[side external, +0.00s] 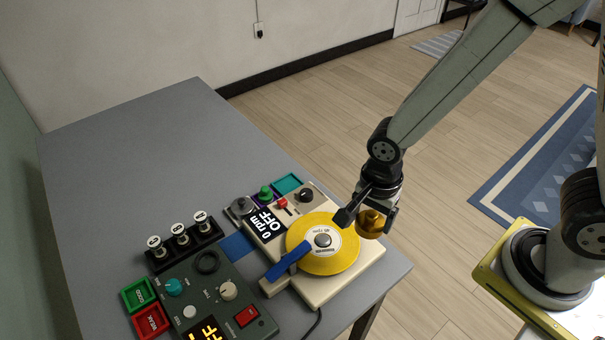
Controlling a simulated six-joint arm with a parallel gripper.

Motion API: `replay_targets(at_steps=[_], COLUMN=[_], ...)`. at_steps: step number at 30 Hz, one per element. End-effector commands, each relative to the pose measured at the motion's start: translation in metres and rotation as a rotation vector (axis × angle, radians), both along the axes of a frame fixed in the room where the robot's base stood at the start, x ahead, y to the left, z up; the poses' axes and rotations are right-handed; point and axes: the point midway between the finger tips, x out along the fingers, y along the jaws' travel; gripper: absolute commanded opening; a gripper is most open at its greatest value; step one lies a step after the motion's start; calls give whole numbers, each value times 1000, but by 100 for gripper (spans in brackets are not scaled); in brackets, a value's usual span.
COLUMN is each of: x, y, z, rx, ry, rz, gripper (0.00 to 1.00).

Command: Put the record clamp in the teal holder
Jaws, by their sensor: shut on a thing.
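The record clamp appears to be the brass-coloured round piece (371,224) held by my gripper (369,216). My gripper is shut on it, above the right edge of the turntable (353,268) and apart from the yellow record (342,260). The jaws hide part of the piece. The teal holder (287,184) is a small square tray at the back of the turntable, left of my gripper; it looks empty.
A blue arm (288,261) lies over the record's left edge. A green knob (265,193), a red switch (282,204) and a black knob (304,195) stand near the teal holder. A control box (207,290) and green and red trays stand at front left. The table's back left is clear.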

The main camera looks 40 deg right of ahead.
Motion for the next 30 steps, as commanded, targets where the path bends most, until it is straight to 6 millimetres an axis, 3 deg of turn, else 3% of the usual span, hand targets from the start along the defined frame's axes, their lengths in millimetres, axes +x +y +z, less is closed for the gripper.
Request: replay_targets(at_steps=[15,30], x=[111,207], y=[11,3], z=[-16,-44], rx=[1,2], ry=[-1,-1], rz=[154,309], gripper=[7,7])
